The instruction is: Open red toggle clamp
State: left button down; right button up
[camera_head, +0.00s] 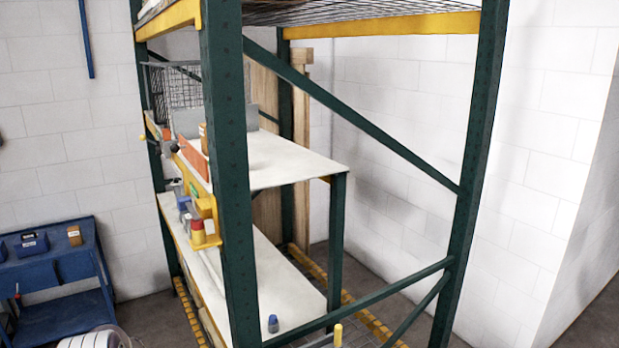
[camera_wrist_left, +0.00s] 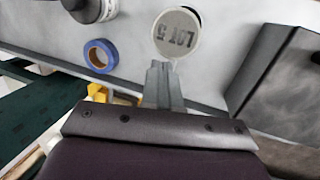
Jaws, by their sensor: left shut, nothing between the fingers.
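In the head view a small red part (camera_head: 198,237) with a yellow piece around it is on the front left side of the rack, beside the green post. It may be the red toggle clamp, but it is too small to tell its handle position. My left gripper (camera_wrist_left: 160,72) shows in the left wrist view with its fingers together and nothing between them. No red clamp shows in the wrist view. My right gripper is not in view.
A blue tape roll (camera_wrist_left: 99,56) and a dark box (camera_wrist_left: 282,68) are beside the fingers. A blue workbench (camera_head: 60,270) is at the left.

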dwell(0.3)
pick_arm(q)
notch_tip(320, 180, up, 9)
jog(key=p, duration=0.3)
jog(key=shift+s+p, duration=0.15)
jog(key=shift+p, duration=0.15)
jog(key=shift+d, duration=0.1)
